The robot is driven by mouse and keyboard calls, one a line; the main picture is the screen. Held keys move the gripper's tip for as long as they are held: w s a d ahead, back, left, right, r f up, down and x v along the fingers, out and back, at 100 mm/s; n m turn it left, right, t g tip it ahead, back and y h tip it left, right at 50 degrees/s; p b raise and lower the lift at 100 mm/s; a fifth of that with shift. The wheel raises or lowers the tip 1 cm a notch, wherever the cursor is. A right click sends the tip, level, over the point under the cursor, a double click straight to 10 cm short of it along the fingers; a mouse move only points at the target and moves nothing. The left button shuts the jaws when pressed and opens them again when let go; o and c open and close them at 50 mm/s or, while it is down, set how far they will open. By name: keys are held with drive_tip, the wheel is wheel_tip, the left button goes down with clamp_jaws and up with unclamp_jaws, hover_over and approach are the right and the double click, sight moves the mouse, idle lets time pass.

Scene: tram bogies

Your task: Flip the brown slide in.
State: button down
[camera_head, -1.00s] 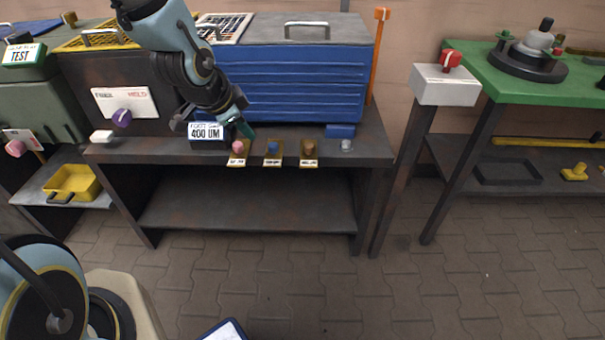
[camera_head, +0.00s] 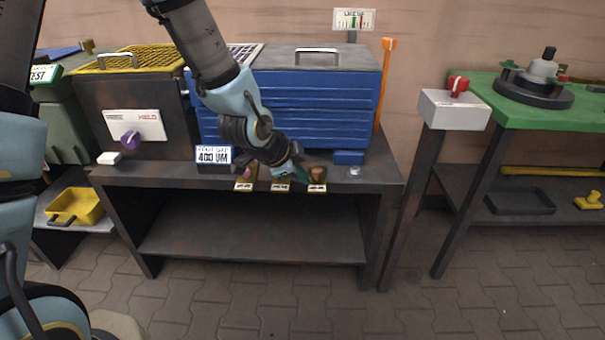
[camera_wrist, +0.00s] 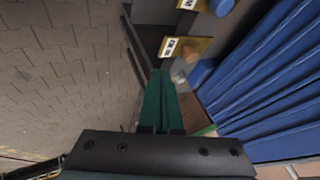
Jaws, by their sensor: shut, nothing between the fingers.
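The brown slide (camera_head: 318,174) is a brown knob on a small yellow labelled plate at the bench's front edge, rightmost of three such slides. The brown knob also shows in the wrist view (camera_wrist: 191,50), on its yellow plate. My gripper (camera_head: 303,176) has green fingers, closed together and empty. In the head view its tips are just left of the brown knob. In the wrist view the fingertips (camera_wrist: 161,73) lie just short of the yellow plate; I cannot tell whether they touch it.
A clear knob (camera_head: 354,171) and a small blue block (camera_head: 348,157) are to the right. The ribbed blue box (camera_head: 330,105) stands behind.

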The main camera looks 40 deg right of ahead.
sight(314, 166)
drive_tip(key=w+d+f, duration=0.1)
drive_tip(key=d+f, duration=0.1)
drive_tip(key=w+d+f, duration=0.2)
drive_tip(key=d+f, duration=0.1)
drive_tip(key=shift+d+f+p, duration=0.3)
drive_tip(key=shift+d+f, duration=0.05)
drive_tip(key=shift+w+d, duration=0.5)
drive_tip(key=shift+d, duration=0.05)
drive_tip(key=w+d, duration=0.1)
drive_tip(key=w, duration=0.1)
drive_tip(key=w+d, duration=0.1)
drive_tip(key=d, duration=0.1)
drive_tip(key=shift+w+f+b, duration=0.1)
drive_tip(key=shift+w+b, duration=0.25)
drive_tip(key=shift+w, duration=0.05)
drive_tip(key=shift+w+d, duration=0.1)
drive_tip(key=shift+w, duration=0.05)
